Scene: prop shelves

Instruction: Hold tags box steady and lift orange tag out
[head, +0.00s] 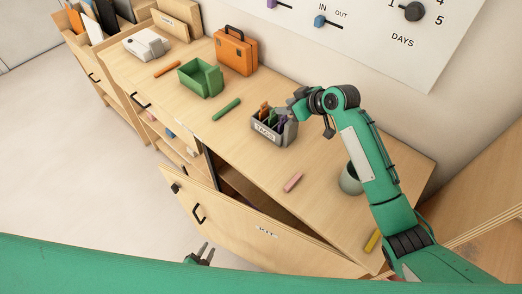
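The grey tags box (281,138), labelled TAGS, stands on the wooden counter and holds several upright tags. The orange tag (264,110) stands at the box's left end, with green and purple tags beside it. My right gripper (298,108) is at the back right of the box, close to its rim. Its fingertips are partly hidden, so I cannot tell whether they touch the box or a tag. My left gripper (204,254) is low at the bottom of the view, in front of the cabinet and far from the box. Its two fingers show a gap and look empty.
An open cabinet door labelled KIT (250,225) juts out below the counter. A green bin (201,78), an orange case (235,52), a white device (146,44) and a grey-green cup (351,180) stand on the counter.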

